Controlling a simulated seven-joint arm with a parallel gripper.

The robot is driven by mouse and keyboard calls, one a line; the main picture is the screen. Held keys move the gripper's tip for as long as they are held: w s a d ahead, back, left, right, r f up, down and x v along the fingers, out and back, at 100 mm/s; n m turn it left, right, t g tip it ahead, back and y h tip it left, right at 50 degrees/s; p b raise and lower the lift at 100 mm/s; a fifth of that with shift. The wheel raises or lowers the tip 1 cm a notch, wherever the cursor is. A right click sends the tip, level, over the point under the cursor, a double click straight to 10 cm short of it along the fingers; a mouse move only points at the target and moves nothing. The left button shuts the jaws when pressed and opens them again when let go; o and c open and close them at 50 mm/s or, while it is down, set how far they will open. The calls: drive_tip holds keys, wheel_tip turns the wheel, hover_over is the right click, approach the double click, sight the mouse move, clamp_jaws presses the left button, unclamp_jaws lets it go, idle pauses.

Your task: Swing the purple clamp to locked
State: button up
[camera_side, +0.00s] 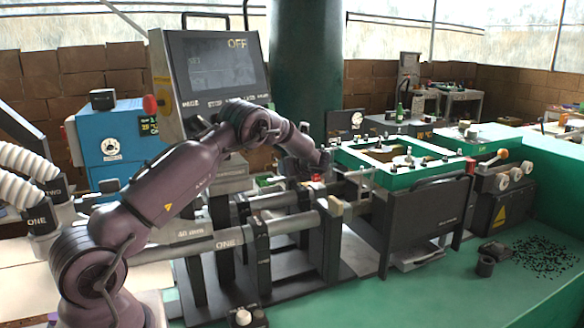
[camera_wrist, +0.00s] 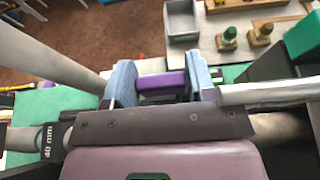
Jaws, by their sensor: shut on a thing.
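The purple clamp (camera_wrist: 161,82) shows in the wrist view as a short purple block between the two blue-grey fingers of my gripper (camera_wrist: 161,85). My gripper is shut on it, one finger on each side. My wrist housing hides the near part of the clamp, so I cannot tell its swing angle. In the side view my gripper (camera_side: 314,168) reaches down among the rods at the middle of the machine. I cannot make out the purple clamp there.
Grey rods (camera_side: 290,223) run close below my arm. A green-topped frame (camera_side: 372,178) with knobs stands right of my gripper. A display panel (camera_side: 218,75) reading OFF rises behind. In the wrist view a grey tray (camera_wrist: 181,20) and two knobbed pegs lie beyond the fingers.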

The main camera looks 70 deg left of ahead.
drive_tip(key=n+g, duration=0.3)
drive_tip(key=g, duration=0.1)
drive_tip(key=shift+a+n+h, duration=0.1)
drive_tip(key=shift+n+h, duration=0.2)
drive_tip(key=shift+n+g, duration=0.3)
drive_tip(key=shift+g, duration=0.1)
drive_tip(key=o, duration=1.3)
drive_tip(key=shift+d, duration=0.2)
drive_tip(key=v, duration=1.2)
drive_tip(key=shift+w+d+r, duration=0.25)
drive_tip(key=shift+r, duration=0.05)
